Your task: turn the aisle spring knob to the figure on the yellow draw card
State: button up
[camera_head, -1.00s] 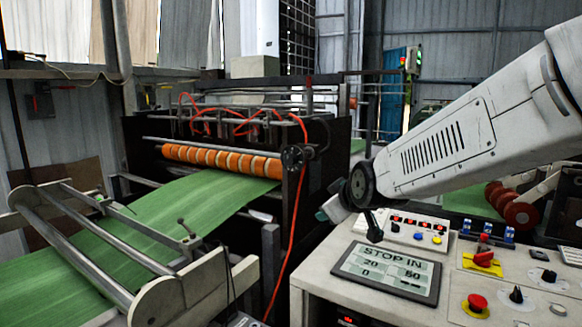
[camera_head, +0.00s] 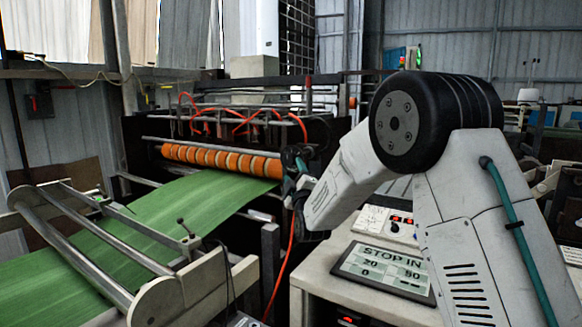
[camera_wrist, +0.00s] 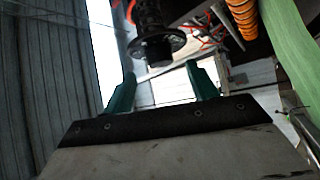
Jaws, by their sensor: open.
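My gripper (camera_head: 297,180) is at the right end of the machine's orange roller row in the head view. In the wrist view its two green fingers (camera_wrist: 162,88) are apart with nothing between them. A black round knob with a flange and a ribbed shaft (camera_wrist: 155,45), seemingly the aisle spring knob, is just beyond the fingertips in the wrist view, apparently not gripped. In the head view my gripper and wrist largely cover that spot. No figures on the knob are readable. I cannot make out a yellow draw card in the current frames.
Orange rollers (camera_head: 220,161) lie over the green web (camera_head: 150,225) at left. A red hose (camera_head: 288,255) hangs below my gripper. The console (camera_head: 335,290) with a "STOP IN" display (camera_head: 382,270) stands at right, partly hidden by my arm.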

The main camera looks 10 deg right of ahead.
aim_at(291, 164)
jog(key=shift+x, duration=2.1)
jog(key=c, duration=1)
jog(key=shift+f+m, duration=0.1)
jog(key=shift+m, duration=0.2)
jog(key=shift+a+f+m+t+h, duration=0.1)
jog(key=shift+f+m+t+h, duration=0.05)
jog(key=shift+m+t+h, duration=0.45)
jog(key=m+h, duration=0.2)
jog(key=m+t+h, duration=0.1)
jog(key=m+h, duration=0.1)
jog(key=shift+w+a+f+m+t, duration=0.2)
jog(key=shift+m+t, duration=0.1)
jog(key=shift+m, duration=0.1)
jog(key=shift+w+a+f+m+g+h, duration=0.15)
jog(key=shift+m+g+h, duration=0.35)
jog(key=shift+m+h, duration=2.15)
jog(key=shift+w+a+r+m+g+h, duration=0.15)
jog(key=shift+m+g+h, duration=0.35)
jog(key=shift+m+h, duration=2.1)
jog(key=shift+f+m, duration=0.1)
jog(key=shift+m, duration=0.25)
